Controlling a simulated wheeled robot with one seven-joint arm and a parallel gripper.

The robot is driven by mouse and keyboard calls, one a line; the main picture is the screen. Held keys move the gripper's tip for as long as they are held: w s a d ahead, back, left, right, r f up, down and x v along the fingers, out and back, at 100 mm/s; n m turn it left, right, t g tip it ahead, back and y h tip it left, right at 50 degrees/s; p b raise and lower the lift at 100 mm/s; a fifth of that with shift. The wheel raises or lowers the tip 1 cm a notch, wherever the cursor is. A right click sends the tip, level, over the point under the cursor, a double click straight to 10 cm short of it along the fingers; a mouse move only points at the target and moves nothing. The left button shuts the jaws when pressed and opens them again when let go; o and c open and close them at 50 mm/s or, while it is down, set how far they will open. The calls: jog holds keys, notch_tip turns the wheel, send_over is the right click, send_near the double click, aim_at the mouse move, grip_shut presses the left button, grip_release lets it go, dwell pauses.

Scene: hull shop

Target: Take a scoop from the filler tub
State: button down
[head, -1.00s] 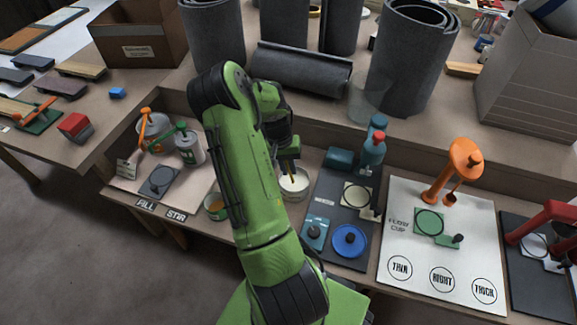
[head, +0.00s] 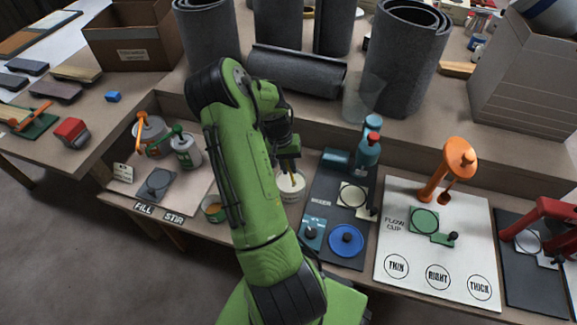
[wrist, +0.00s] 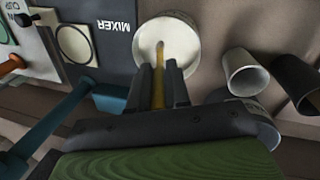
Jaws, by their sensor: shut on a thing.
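A white, round tub (head: 291,190) stands on the bench left of the mixer mat, and I take it for the filler tub. It also shows in the wrist view (wrist: 191,42), with pale contents. My gripper (head: 289,160) is above the tub, shut on a thin yellow-brown handle (wrist: 159,78), which I take for the scoop's. The handle reaches down into the tub. A small pale grey end (wrist: 160,45) shows at its tip against the contents; whether it carries filler I cannot tell. My arm hides part of the bench left of the tub.
In the wrist view a white cup (wrist: 243,75), a dark cup (wrist: 297,82) and a partly hidden grey tin stand close to the tub. The dark mixer mat (head: 325,205) lies to its right. A grey roll (head: 297,70) lies on the raised shelf behind.

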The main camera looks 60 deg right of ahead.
jog(key=shift+s+r+p+v, duration=0.1)
jog(key=shift+s+p+v, duration=0.2)
jog(key=shift+p+v, duration=1)
jog(key=shift+s+r+p+v, duration=0.1)
jog(key=shift+s+p+v, duration=0.2)
jog(key=shift+p+v, duration=0.95)
jog(key=shift+s+p+v, duration=0.35)
jog(key=shift+p+v, duration=0.25)
jog(key=shift+v, duration=1.35)
jog(key=shift+d, duration=0.1)
jog(key=shift+f, duration=0.1)
